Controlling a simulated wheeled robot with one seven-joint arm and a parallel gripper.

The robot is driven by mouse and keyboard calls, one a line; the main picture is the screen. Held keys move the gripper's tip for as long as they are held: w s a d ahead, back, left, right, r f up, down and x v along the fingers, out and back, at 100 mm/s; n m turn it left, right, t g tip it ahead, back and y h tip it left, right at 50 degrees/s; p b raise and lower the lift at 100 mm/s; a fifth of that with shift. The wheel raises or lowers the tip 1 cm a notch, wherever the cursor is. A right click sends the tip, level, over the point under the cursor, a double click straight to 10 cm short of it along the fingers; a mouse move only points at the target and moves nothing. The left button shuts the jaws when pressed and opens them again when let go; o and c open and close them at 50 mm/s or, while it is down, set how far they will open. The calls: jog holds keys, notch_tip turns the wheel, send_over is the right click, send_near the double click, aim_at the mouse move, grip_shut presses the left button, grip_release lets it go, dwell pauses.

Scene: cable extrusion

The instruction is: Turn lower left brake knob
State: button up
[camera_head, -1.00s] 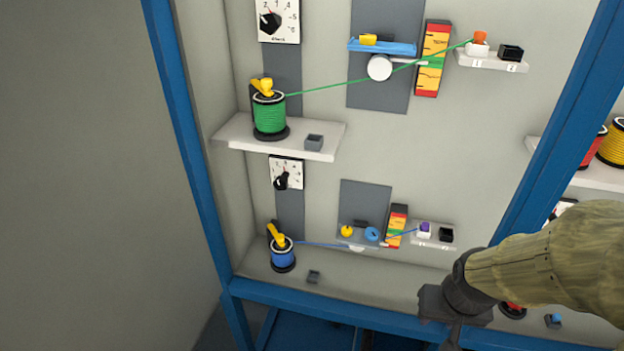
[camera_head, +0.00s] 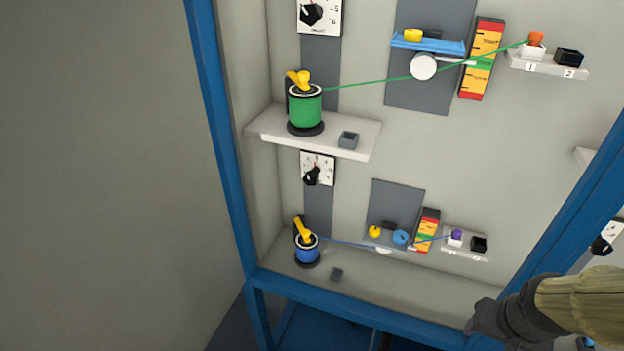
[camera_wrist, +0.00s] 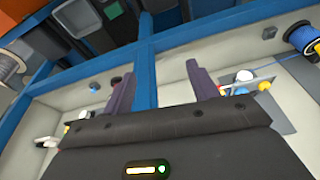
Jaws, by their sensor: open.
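The lower left black knob (camera_head: 312,176) sits on a white numbered dial plate (camera_head: 322,162) on the back wall, below the upper shelf. Beneath it, a blue cable spool (camera_head: 307,250) with a yellow top piece (camera_head: 303,230) stands on the cabinet floor. My gripper (camera_wrist: 160,84) is open and empty in the wrist view, its two fingers pointing at a blue frame post. In the head view, my dark wrist (camera_head: 490,318) is at the lower right, well apart from the knob. The fingertips are not clear there. The knob is not identifiable in the wrist view.
A white shelf (camera_head: 270,127) with a green spool (camera_head: 305,108) is above the knob. Blue frame posts (camera_head: 220,130) and a lower beam (camera_head: 370,315) border the cabinet. A thin blue cable (camera_head: 350,244) runs right from the blue spool. The space before the left dial is clear.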

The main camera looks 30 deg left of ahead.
jog(key=w+a+t+y+p, duration=0.2)
jog(key=w+a+t, duration=0.2)
jog(key=w+a, duration=0.8)
jog(key=m+t+p, duration=0.2)
jog(key=t+p, duration=0.1)
jog(key=t, duration=0.8)
send_near(309, 181)
jog(key=s, duration=0.6)
jog(key=shift+s+d, duration=0.2)
jog(key=shift+d, duration=0.2)
jog(key=w+p, duration=0.2)
jog(key=w, duration=0.3)
jog(key=w+a+p, duration=0.1)
jog(key=w+p, duration=0.1)
jog(key=w, duration=0.4)
jog(key=w+a+p, duration=0.1)
jog(key=w+p, duration=0.1)
jog(key=w, duration=0.4)
jog(key=shift+w, duration=0.2)
